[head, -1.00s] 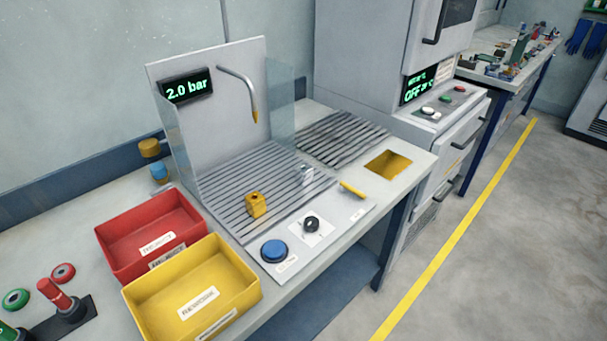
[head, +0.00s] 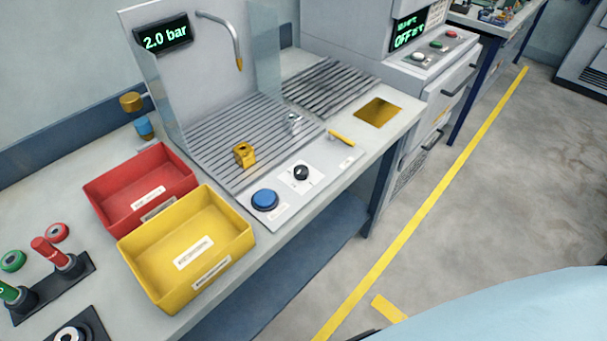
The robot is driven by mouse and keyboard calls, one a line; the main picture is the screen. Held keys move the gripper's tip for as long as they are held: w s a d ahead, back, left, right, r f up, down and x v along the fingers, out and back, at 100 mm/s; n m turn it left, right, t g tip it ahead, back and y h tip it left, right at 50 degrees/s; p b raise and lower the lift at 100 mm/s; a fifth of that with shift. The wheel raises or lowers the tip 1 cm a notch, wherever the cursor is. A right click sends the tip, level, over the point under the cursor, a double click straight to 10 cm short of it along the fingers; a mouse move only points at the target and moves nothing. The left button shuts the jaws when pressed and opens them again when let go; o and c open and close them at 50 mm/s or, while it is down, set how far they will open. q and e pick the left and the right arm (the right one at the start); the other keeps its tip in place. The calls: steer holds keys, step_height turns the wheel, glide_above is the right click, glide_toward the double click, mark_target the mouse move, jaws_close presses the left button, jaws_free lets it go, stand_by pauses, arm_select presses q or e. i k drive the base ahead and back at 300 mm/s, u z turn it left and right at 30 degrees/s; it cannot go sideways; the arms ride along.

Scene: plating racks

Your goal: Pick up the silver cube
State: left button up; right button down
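The small silver cube (head: 293,122) sits on the ribbed grey grate (head: 222,137) of the wash station, near its right front edge. A yellow block (head: 244,154) with a hole in its top stands on the same grate, to the left of the cube and apart from it. Neither of my grippers shows in the head view.
A red bin (head: 140,187) and a yellow bin (head: 187,246) stand left of the grate. A blue button (head: 265,200) and a black knob (head: 301,172) lie in front. A bent nozzle (head: 224,37) hangs above. A clear side panel (head: 265,58) stands behind the cube.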

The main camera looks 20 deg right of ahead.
mark_target(291, 121)
steer(key=u, duration=3.5)
steer(key=k, duration=2)
steer(key=z, duration=1.65)
steer(key=i, duration=0.4)
steer(key=z, duration=0.05)
